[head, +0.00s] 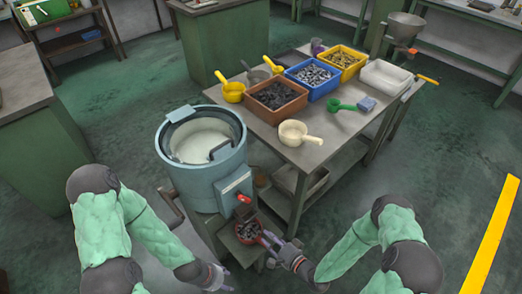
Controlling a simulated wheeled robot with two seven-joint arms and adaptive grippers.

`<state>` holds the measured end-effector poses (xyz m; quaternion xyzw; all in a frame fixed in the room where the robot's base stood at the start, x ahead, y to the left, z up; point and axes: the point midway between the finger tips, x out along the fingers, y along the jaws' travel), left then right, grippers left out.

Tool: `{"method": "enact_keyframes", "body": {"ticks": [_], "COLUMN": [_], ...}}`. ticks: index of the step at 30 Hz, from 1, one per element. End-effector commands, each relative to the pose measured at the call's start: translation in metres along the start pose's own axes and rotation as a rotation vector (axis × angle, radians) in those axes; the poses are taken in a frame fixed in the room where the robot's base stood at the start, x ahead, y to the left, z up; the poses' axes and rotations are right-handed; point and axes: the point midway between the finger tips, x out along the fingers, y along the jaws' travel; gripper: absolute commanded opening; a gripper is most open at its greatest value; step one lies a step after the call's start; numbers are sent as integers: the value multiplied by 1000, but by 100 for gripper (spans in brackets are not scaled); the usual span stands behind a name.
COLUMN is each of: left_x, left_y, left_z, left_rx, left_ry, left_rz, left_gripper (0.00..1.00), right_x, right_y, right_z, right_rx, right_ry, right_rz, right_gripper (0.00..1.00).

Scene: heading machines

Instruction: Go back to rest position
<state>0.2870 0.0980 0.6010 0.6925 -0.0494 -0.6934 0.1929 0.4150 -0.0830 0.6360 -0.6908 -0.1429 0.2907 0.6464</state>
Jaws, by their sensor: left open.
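My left gripper (221,281) is open, low in front of the blue drum machine (182,180), near the bottom edge of the head view. My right gripper (270,243) is at the machine's outlet, beside a red container (260,236) with dark small parts in it. The fingers are small and partly blurred against the container, so I cannot tell whether they touch or grip it. Both green-sleeved arms reach forward from the bottom of the picture.
Right of the machine is a grey table (335,127) with a brown bin (277,108), a blue bin (325,85), a yellow bin (352,52), a white tray (385,77) and several scoops. A green cabinet (222,45) stands behind. Open floor lies at right.

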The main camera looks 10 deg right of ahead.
Motion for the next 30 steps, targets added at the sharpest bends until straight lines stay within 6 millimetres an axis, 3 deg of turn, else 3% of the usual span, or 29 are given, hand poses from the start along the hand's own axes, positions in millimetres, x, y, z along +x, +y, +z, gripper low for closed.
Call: {"method": "enact_keyframes", "body": {"ticks": [8, 14, 21, 27, 30], "left_x": [-1, -3, -6, -7, -8], "left_y": [0, 1, 2, 3, 3], "left_z": [0, 0, 0, 0, 0], "left_rx": [0, 0, 0, 0, 0], "left_ry": [0, 0, 0, 0, 0], "left_rz": [0, 0, 0, 0, 0], "left_gripper": [52, 52, 52, 52, 52], "right_x": [4, -1, -48, -90, -101], "right_y": [7, 38, 58, 54, 52], "right_z": [-3, -4, 23, 52, 60], "right_rx": [-54, -255, -442, -488, -492], "right_ry": [-7, -88, -337, -534, -585], "right_rz": [76, 395, 776, 936, 966], "right_gripper": [30, 30, 30, 30, 30]}}
